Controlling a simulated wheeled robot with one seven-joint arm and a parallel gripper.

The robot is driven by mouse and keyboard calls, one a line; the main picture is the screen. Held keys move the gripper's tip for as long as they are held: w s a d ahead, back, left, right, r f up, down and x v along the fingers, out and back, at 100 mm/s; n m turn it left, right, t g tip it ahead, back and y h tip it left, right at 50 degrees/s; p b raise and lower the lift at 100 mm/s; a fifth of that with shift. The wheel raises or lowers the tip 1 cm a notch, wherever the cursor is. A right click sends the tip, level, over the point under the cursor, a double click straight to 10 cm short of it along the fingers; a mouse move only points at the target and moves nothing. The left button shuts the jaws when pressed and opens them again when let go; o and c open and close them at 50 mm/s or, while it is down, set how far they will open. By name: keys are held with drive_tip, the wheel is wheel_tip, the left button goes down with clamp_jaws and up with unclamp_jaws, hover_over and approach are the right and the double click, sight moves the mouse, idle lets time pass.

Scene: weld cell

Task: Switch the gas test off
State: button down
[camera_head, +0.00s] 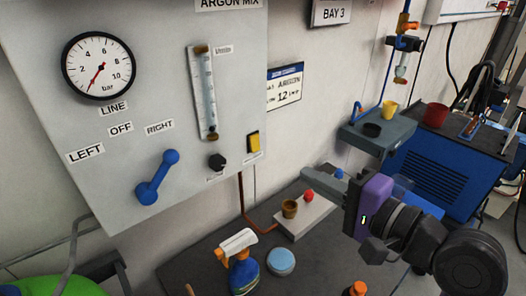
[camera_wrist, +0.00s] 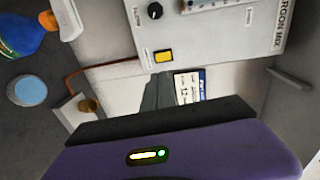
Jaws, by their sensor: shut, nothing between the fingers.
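A grey gas panel (camera_head: 130,40) hangs on the wall at the left of the head view; it also shows in the wrist view (camera_wrist: 215,32). A yellow rocker switch (camera_head: 253,141) sits at the panel's lower right edge and shows in the wrist view (camera_wrist: 163,57). Its small label is too blurred to read, and I cannot tell which way it is tipped. My gripper (camera_head: 306,173) is shut and empty, to the right of the switch and apart from it. In the wrist view its fingers (camera_wrist: 157,88) point toward the wall below the switch.
The panel carries a black knob (camera_head: 217,162), a flow tube (camera_head: 204,92), a gauge (camera_head: 98,66) and a blue lever (camera_head: 157,178). On the bench below stand a spray bottle (camera_head: 242,268), a blue-lidded tin (camera_head: 281,262) and a pale block (camera_head: 305,217) with a red button.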

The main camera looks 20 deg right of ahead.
drive_tip(key=shift+f, duration=0.1)
drive_tip(key=shift+w, duration=0.1)
idle(0.3)
drive_tip(key=b, duration=0.3)
approach(255, 149)
drive_tip(key=x, duration=0.6)
drive_tip(key=shift+w, duration=0.45)
drive_tip(key=shift+w+a+p, duration=0.1)
drive_tip(key=shift+p, duration=0.25)
drive_tip(key=shift+w, duration=0.1)
drive_tip(key=shift+f, duration=0.1)
